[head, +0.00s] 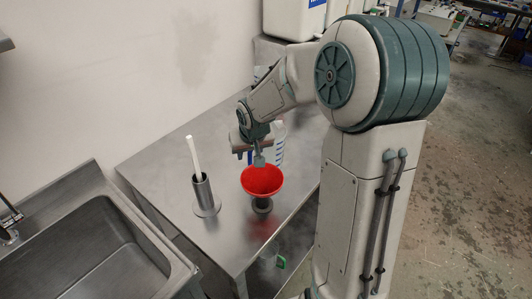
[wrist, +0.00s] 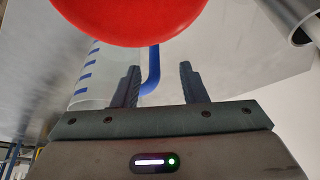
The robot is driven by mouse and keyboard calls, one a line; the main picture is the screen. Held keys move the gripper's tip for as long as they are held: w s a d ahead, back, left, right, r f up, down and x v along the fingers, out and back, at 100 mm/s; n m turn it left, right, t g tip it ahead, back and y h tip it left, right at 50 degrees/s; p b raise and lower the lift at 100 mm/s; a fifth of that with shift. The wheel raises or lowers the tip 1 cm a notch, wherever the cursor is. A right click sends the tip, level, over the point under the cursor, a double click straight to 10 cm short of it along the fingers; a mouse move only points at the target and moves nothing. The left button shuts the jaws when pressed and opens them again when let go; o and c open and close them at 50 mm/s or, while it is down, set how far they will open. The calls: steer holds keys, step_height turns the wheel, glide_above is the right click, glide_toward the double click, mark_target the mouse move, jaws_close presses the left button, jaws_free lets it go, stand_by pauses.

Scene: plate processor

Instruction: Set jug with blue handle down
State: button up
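The clear jug with blue marks (head: 279,143) is on the steel table, partly hidden behind my gripper in the head view. In the wrist view the jug (wrist: 98,68) is at the left, and its blue handle (wrist: 152,68) shows between and beyond the fingers. My gripper (wrist: 159,67) has its fingers spread wide, with clear space between the handle and the right finger. In the head view my gripper (head: 259,160) is low over the table beside the jug. Whether the handle touches the left finger cannot be told.
A red funnel (head: 262,180) in a dark stand is right in front of my gripper; the funnel (wrist: 130,18) also fills the wrist view's top. A steel holder (head: 203,193) with a white stick stands to the left. A sink (head: 85,250) is at the left; the table's back left is clear.

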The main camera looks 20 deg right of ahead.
mark_target(251, 159)
steer(key=shift+d+x, duration=0.2)
steer(key=shift+x, duration=1.55)
steer(key=shift+d+x, duration=0.15)
steer(key=shift+x, duration=1.55)
steer(key=shift+c, duration=0.3)
jaws_close()
